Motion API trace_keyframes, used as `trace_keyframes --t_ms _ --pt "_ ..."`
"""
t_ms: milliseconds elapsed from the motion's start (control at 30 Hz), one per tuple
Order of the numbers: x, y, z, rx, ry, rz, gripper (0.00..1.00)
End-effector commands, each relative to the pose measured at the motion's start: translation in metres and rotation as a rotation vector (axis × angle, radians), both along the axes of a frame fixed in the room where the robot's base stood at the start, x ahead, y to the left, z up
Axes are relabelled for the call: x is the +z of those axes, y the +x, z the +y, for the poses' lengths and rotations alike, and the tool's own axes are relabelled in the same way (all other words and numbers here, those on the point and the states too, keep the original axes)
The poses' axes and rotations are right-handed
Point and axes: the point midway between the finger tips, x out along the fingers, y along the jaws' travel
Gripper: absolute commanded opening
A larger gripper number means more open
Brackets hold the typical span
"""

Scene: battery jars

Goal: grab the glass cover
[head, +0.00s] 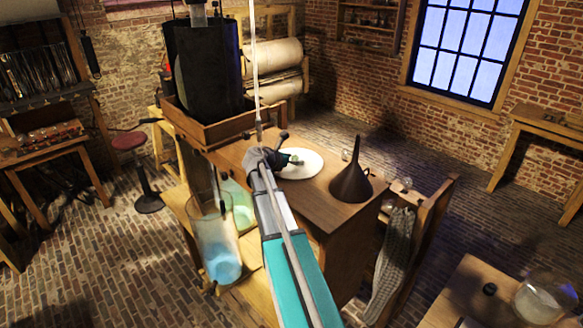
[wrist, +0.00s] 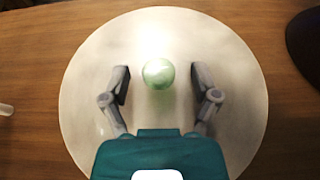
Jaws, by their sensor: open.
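The glass cover (wrist: 225,50) is a pale round disc with a green glass knob (wrist: 158,73) at its middle. It lies flat on the wooden cabinet top; in the head view the cover (head: 312,166) is partly hidden by my gripper (head: 284,158). In the wrist view my gripper (wrist: 161,76) is open above the disc, one finger to the left of the knob and one to the right. Gaps show between the knob and both fingers. I cannot tell how high the fingers are above the disc.
A dark funnel (head: 351,184) stands on the cabinet top (head: 308,202) to the right of the cover. A wooden tray (head: 208,127) with a tall black jar (head: 207,65) is behind left. A glass jar with blue liquid (head: 221,265) stands lower left.

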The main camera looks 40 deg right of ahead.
Motion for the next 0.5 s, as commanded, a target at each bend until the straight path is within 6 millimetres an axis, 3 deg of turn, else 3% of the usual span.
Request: trace_keyframes --t_ms 467,500 --pt "0.0004 -0.0001 0.0004 0.0 0.0 0.0 0.78" --pt "0.0003 0.0 0.0005 0.0 0.0 0.0 0.71"
